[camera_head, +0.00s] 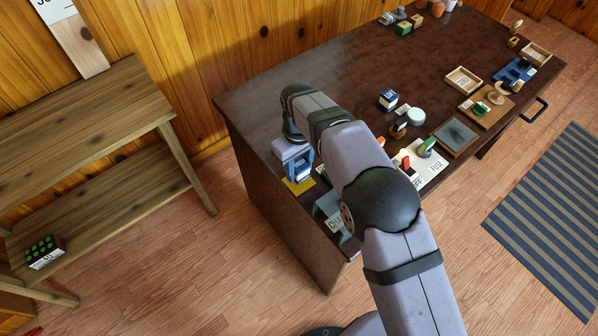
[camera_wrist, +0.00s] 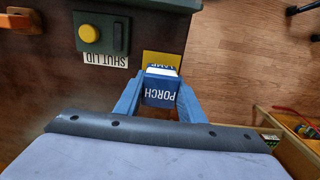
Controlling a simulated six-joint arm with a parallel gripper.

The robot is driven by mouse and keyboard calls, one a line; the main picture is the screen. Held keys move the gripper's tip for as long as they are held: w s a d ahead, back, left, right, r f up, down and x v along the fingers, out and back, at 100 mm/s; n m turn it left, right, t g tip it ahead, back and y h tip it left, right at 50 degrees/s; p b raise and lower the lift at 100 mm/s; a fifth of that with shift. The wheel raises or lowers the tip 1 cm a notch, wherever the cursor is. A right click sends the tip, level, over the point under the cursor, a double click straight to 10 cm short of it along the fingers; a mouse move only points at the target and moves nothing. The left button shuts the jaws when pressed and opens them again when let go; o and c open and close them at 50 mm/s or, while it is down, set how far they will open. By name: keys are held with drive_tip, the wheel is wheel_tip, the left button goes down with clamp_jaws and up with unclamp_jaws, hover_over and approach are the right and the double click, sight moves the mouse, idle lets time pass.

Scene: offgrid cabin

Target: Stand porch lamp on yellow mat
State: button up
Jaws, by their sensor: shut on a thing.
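The porch lamp (camera_wrist: 160,92) is a dark blue block with a white part and the white word PORCH, seen between my fingers in the wrist view. My gripper (camera_wrist: 160,100) is shut on it, one blue finger on each side. In the head view my gripper (camera_head: 298,172) points down at the near left corner of the desk, over the yellow mat (camera_head: 299,187). The mat also shows just beyond the lamp in the wrist view (camera_wrist: 162,59), with partly hidden lettering. I cannot tell whether the lamp touches the mat.
A dark box with a yellow button (camera_wrist: 89,33) and a SHUT LID label stands beside the mat. A white switch panel (camera_head: 432,172), small trays (camera_head: 463,80) and other items lie farther along the desk (camera_head: 300,85). The desk edge is close to the mat.

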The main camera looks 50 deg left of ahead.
sight(299, 174)
drive_tip(key=shift+f, duration=1.45)
drive_tip(key=shift+f, duration=0.2)
drive_tip(key=o, duration=1.1)
drive_tip(key=shift+r, duration=0.1)
wheel_tip(299, 174, up, 12)
drive_tip(key=shift+r+b, duration=0.15)
drive_tip(key=shift+b, duration=0.65)
